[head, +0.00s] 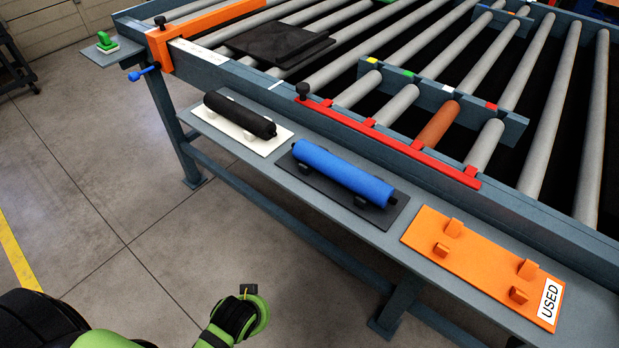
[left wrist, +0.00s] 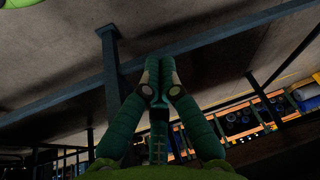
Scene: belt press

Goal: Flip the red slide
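The red slide (head: 400,146) is a long red bar along the near side of the belt frame. In the head view the end of my left arm is low at the bottom, well apart from the slide, over the floor. My right gripper is not in view.
A shelf in front of the frame (head: 530,215) holds a black roller (head: 240,113) on a white plate, a blue roller (head: 343,172) on a dark plate, and an empty orange plate (head: 470,258) marked USED. An orange clamp (head: 160,48) with a blue handle (head: 143,73) stands at the left corner.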

